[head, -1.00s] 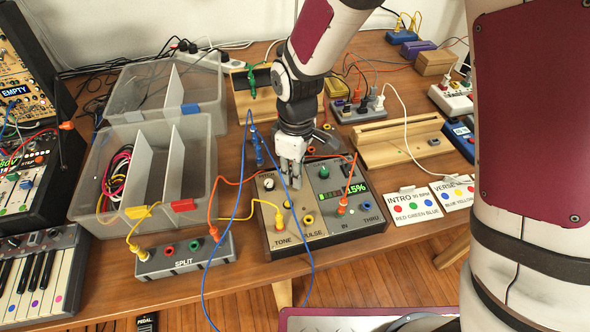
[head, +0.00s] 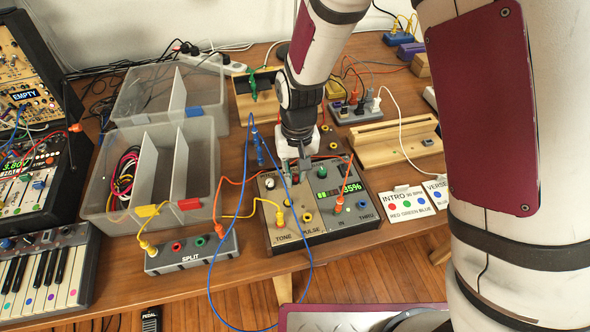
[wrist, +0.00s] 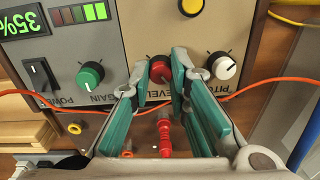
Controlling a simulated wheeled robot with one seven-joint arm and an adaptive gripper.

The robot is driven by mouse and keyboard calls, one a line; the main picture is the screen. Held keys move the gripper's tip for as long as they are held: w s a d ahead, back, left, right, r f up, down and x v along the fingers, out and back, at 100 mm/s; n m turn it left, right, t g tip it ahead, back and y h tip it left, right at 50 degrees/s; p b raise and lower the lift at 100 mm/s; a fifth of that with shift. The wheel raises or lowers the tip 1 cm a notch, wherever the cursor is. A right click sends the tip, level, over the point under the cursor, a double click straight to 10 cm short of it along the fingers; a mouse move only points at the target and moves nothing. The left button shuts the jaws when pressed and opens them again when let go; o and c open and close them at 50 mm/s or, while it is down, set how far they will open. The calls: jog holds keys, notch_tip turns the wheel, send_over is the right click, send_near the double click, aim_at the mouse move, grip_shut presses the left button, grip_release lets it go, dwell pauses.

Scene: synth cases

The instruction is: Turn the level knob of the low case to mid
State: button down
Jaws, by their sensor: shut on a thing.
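The low case (head: 285,222) lies near the table's front edge, with a beige half and a dark grey half. Its level knob (wrist: 159,71) is red and sits beside the printed word LEVEL in the wrist view. My gripper (wrist: 161,66) is shut on this knob, one finger on each side. The knob's pointer is not clear.
The green gain knob (wrist: 90,75) and white pitch knob (wrist: 222,66) flank the fingers. A red plug (wrist: 165,138) stands close by, between the fingers in the picture. An orange cable (wrist: 262,82) crosses near them. A split box (head: 190,254) stands left of the case.

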aim_at(296, 176)
jog(key=m+p, duration=0.1)
jog(key=m, duration=0.2)
jog(key=shift+s+m+p, duration=0.1)
jog(key=shift+m+p, duration=0.2)
jog(key=shift+p, duration=0.05)
jog(key=shift+m+p, duration=0.75)
jog(key=shift+m, duration=0.75)
jog(key=c, duration=1.5)
grip_release()
jog(key=shift+d+r, duration=0.15)
jog(key=shift+r, duration=5.85)
